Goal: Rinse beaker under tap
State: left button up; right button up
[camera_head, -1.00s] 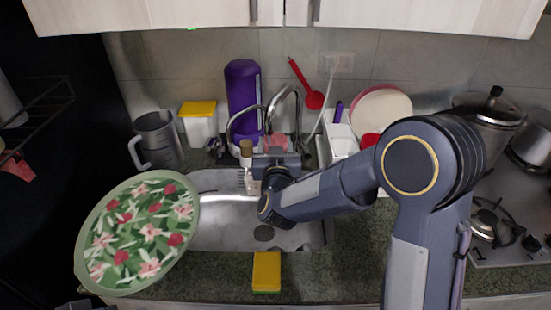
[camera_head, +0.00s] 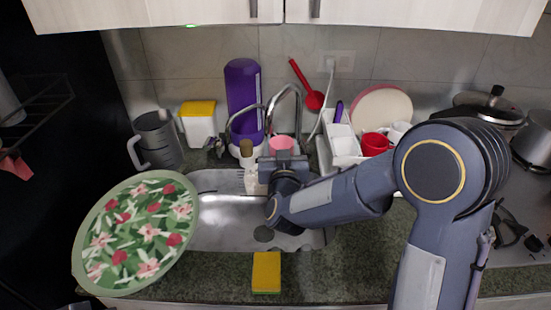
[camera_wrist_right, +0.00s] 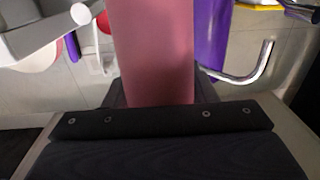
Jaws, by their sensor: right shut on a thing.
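My right gripper (camera_head: 284,160) is over the back part of the steel sink (camera_head: 215,222), in front of the tap. It is shut on a pink beaker (camera_head: 281,143), of which only the upper part shows behind the gripper. In the right wrist view the pink beaker (camera_wrist_right: 152,50) fills the middle, between the fingers. The chrome tap (camera_head: 291,88) arches up behind and beside the beaker. A chrome pipe (camera_wrist_right: 250,77) also shows right of the beaker in the wrist view. I cannot tell whether water runs. My left gripper is not in view.
A green floral plate (camera_head: 135,235) overlaps the sink's left side. A grey jug (camera_head: 158,140), purple bottle (camera_head: 243,95) and soap pump (camera_head: 247,165) stand around the sink. A yellow sponge (camera_head: 266,272) lies in front. A white rack (camera_head: 343,143) and red mug (camera_head: 375,143) are right.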

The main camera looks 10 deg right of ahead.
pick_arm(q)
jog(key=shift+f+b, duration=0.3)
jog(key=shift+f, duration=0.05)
pick_arm(e)
jog(key=s, duration=0.6)
jog(key=shift+s, duration=0.15)
jog(key=shift+a, duration=0.1)
dwell(1.0)
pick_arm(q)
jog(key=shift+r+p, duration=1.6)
pick_arm(e)
jog(key=s+r, duration=0.4)
jog(key=s, duration=0.1)
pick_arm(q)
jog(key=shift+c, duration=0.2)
